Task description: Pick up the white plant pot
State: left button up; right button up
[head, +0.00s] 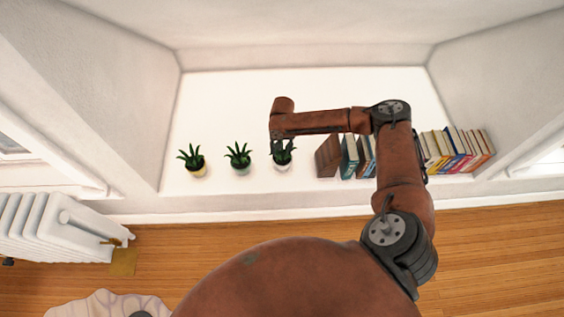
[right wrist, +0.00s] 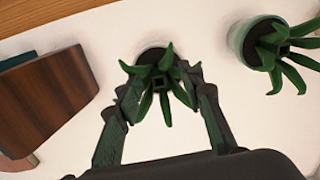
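The white plant pot (head: 283,165) stands upright on the white ledge, the rightmost of the potted plants, with a dark green spiky plant in it. In the right wrist view the pot (right wrist: 148,52) shows only as a pale rim behind the leaves. My right gripper (head: 282,146) reaches down over this plant in the head view. In the right wrist view its two dark fingers (right wrist: 162,84) are apart, one on each side of the plant. Leaves hide whether the fingertips touch the pot. My left gripper is not in view.
A pale green pot (head: 240,170) and a yellowish pot (head: 198,172) stand to the left on the ledge (head: 225,110). A brown book (head: 328,157) and other books stand close on the right. A radiator (head: 50,225) is at lower left. The ledge behind the plants is clear.

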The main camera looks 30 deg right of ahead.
aim_at(282, 153)
jog(key=shift+w+d+r+m, duration=0.15)
jog(key=shift+d+r, duration=0.1)
jog(key=shift+d, duration=0.15)
jog(key=shift+w+d+r+m, duration=0.1)
jog(key=shift+d+r+m, duration=0.1)
jog(key=shift+d, duration=0.2)
jog(key=f+b, duration=0.1)
jog(key=f, duration=0.1)
jog(key=f+b, duration=0.1)
jog(key=f, duration=0.2)
jog(key=w+f+b, duration=0.1)
jog(key=f, duration=0.1)
jog(key=shift+f, duration=0.15)
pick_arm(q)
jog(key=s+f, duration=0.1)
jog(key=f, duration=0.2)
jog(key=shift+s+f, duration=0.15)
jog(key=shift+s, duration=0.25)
pick_arm(e)
jog(key=shift+c, duration=0.4)
grip_shut()
